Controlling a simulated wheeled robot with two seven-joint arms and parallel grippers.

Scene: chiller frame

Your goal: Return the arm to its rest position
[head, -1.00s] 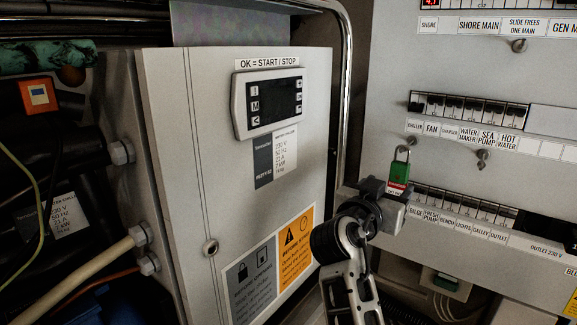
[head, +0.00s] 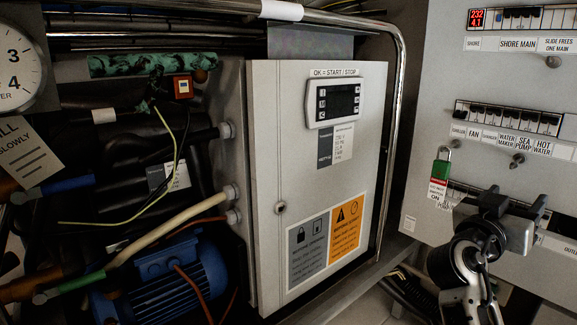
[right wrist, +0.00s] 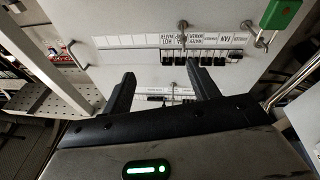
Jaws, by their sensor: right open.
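My right gripper (head: 515,203) is at the lower right of the head view, in front of the breaker panel (head: 435,100). Its two black fingers are apart with nothing between them, as the right wrist view (right wrist: 160,72) also shows. A green padlock (head: 440,170) with a red and white tag hangs on the panel, up and left of the gripper and apart from it. The padlock also shows at the top right of the right wrist view (right wrist: 281,14). My left gripper is not in view.
A grey chiller cabinet (head: 262,150) with a small display (head: 340,102) stands left of the arm, under a metal pipe (head: 398,60). A blue motor (head: 180,280), hoses and a gauge (head: 15,65) fill the left side. A perforated metal piece (right wrist: 62,85) is left of the gripper.

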